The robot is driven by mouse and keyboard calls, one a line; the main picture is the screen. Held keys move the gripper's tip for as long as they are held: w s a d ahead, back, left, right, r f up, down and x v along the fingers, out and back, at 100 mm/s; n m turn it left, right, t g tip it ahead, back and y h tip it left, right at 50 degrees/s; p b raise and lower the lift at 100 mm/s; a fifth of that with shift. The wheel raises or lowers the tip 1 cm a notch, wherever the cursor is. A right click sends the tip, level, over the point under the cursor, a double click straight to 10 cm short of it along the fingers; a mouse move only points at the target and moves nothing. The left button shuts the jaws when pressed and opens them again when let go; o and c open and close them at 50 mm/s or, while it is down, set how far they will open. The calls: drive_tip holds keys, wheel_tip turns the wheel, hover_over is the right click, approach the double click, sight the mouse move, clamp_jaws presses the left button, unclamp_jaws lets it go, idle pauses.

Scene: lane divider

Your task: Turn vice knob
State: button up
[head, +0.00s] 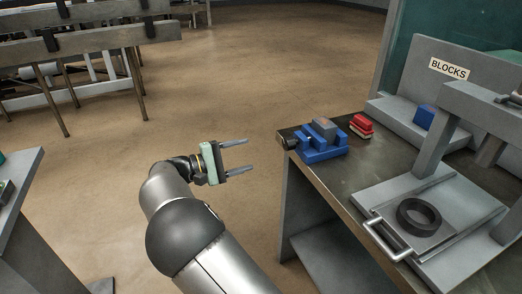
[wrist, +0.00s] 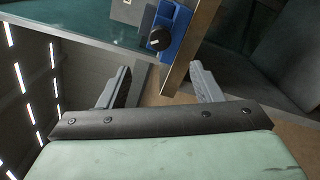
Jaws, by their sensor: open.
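A blue vice (head: 322,146) with a grey block (head: 324,127) in its jaws sits at the far left corner of the metal table. Its dark round knob (head: 290,142) sticks out past the table's left edge. The knob also shows in the wrist view (wrist: 158,39), with the blue vice (wrist: 176,34) behind it, beyond my fingers. My gripper (head: 246,156) is open and empty. It is in the air left of the table, apart from the knob, with its fingers pointing right toward it. In the wrist view the fingers (wrist: 157,86) stand wide apart.
The metal table (head: 345,185) also holds a red block stack (head: 362,126), a grey plate with a handle (head: 389,243) and a dark ring (head: 418,217). A blue block (head: 424,116) lies by the BLOCKS sign (head: 449,68). Open floor lies left of the table.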

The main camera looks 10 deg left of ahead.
drive_tip(key=shift+v, duration=1.35)
drive_tip(key=shift+d, duration=0.1)
drive_tip(key=s+d+r+m+g+y+p, duration=0.25)
drive_tip(key=d+g, duration=0.25)
drive_tip(key=d, duration=0.8)
drive_tip(key=s+d+r+m+g+y+p, duration=0.2)
drive_tip(key=s+d+g+y+p, duration=0.2)
drive_tip(key=d, duration=0.9)
drive_tip(key=s+d+r+m+y+p, duration=0.1)
drive_tip(key=s+d+m+y+p, duration=0.2)
drive_tip(key=s, duration=0.8)
drive_tip(key=s+d+r+m+y+p, duration=0.1)
drive_tip(key=s+d+m+y+p, duration=0.1)
drive_tip(key=s+y, duration=0.4)
drive_tip(key=s+m+p, duration=0.1)
drive_tip(key=s, duration=0.4)
drive_tip(key=shift+s+d+r, duration=0.2)
drive_tip(key=shift+s+d, duration=0.2)
